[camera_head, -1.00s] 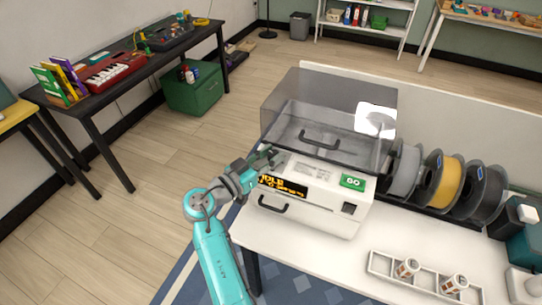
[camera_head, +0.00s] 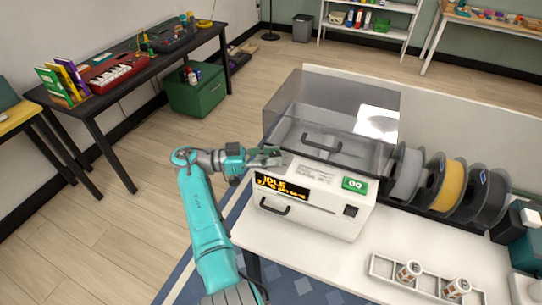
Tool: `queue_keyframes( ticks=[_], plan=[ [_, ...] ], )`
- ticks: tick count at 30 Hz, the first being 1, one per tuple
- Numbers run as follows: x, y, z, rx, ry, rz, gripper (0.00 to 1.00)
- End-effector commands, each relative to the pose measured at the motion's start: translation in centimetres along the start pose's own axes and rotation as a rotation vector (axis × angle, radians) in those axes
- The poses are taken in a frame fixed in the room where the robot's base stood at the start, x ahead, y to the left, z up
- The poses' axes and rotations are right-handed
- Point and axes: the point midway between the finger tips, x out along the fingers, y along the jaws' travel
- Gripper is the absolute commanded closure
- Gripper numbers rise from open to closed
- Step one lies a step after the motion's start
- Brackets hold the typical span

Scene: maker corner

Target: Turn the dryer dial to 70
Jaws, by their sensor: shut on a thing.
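The white filament dryer (camera_head: 330,215) stands on the white table, with a smoky clear lid (camera_head: 330,100) over its back part. Its dark display (camera_head: 281,187) shows "IDLE" in orange, with a smaller line below that I cannot read surely. A green panel (camera_head: 355,185) with white marks sits to the right on its top. My gripper (camera_head: 274,159) comes in from the left at the dryer's upper left, beside the display. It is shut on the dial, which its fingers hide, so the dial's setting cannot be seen.
Several filament spools (camera_head: 452,186) stand right of the dryer. A white tray (camera_head: 382,262) with two small labelled cylinders lies at the table's front.

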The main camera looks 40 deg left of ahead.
Motion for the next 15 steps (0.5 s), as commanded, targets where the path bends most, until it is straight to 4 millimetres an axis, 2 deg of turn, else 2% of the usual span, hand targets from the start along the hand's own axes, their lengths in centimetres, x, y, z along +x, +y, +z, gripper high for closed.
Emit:
queue_keyframes(
  ticks=[15],
  plan=[
    [0.11, -0.05, 0.34, -0.007, -0.007, 0.099, 1.00]
  ],
)
